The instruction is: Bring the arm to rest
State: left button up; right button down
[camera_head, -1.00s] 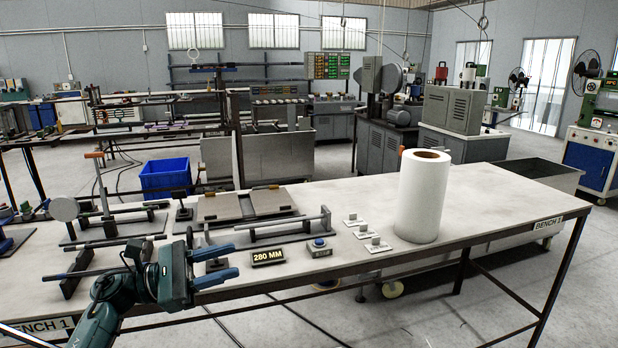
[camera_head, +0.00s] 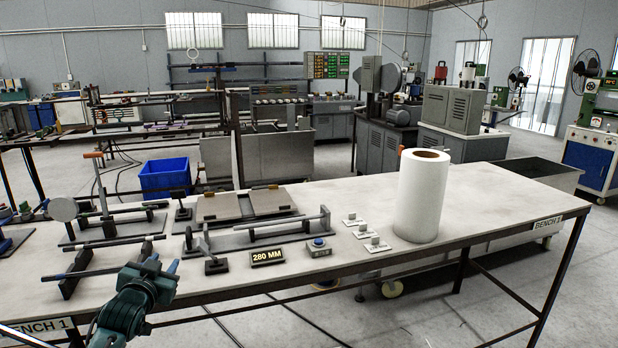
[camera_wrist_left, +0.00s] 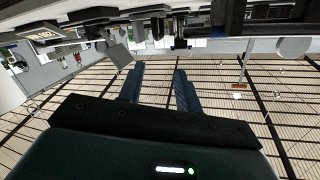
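My left arm comes in from the lower left of the head view. Its gripper (camera_head: 163,262) is at the front edge of the bench, close to the rod stands, and is seen nearly end-on. In the left wrist view the two blue fingers (camera_wrist_left: 159,74) stand apart with nothing between them, so the gripper is open and empty. My right gripper is in neither view.
A blue bin (camera_head: 165,178) stands behind. The bench's right half is largely clear.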

pick_arm(q)
jog(key=s+d+f+g+h, duration=0.2)
jog(key=s+d+f, duration=0.4)
jog(key=s+f, duration=0.4)
jog(key=s+d+f+g+h, duration=0.1)
jog(key=s+d+f, duration=0.2)
jog(key=s, duration=0.6)
jog(key=s+d+f+g, duration=0.1)
jog(key=s+d+f, duration=0.3)
jog(key=s, duration=0.5)
jog(key=s+d+f+g+h, duration=0.1)
jog(key=s+d+f, duration=0.3)
jog(key=s, duration=0.5)
jog(key=shift+d+f+g+h, duration=0.15)
jog(key=shift+d+g+h, duration=0.25)
jog(key=shift+d, duration=0.55)
jog(key=shift+s, duration=0.1)
